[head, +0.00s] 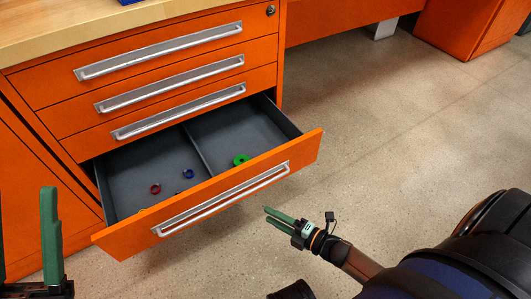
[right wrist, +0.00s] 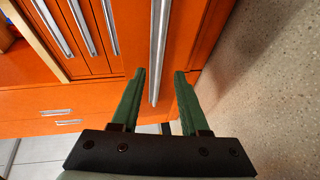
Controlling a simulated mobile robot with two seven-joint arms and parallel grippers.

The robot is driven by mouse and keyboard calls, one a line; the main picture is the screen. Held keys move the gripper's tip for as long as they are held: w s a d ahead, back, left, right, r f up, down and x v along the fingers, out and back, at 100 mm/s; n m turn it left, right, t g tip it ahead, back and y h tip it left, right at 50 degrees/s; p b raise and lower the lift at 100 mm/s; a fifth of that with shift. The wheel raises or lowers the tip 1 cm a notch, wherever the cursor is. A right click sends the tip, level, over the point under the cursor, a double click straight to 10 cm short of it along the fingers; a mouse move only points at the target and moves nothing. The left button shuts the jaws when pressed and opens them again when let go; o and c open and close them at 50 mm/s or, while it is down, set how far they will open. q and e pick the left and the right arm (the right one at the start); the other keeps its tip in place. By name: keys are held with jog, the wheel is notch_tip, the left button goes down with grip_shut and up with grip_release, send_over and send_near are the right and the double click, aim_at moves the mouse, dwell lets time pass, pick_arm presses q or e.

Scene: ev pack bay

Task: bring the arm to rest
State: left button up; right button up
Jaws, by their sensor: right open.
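My right gripper (head: 280,220) is open and empty, in front of the right end of the open bottom drawer (head: 225,203). In the right wrist view its two green fingers (right wrist: 158,95) stand apart, with the long silver drawer handle (right wrist: 159,45) showing beyond and between them; they do not appear to touch it. My left gripper (head: 25,240) shows at the lower left edge of the head view, with one green finger upright and part of another at the picture's edge. It seems to hold nothing.
The open drawer holds a red ring (head: 155,188), a blue ring (head: 188,173) and a green ring (head: 240,159), with a divider (head: 197,150) between compartments. The orange cabinet (head: 150,60) has shut drawers above. Concrete floor (head: 400,150) to the right is clear.

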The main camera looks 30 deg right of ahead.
pick_arm(q)
jog(key=shift+f, duration=0.1)
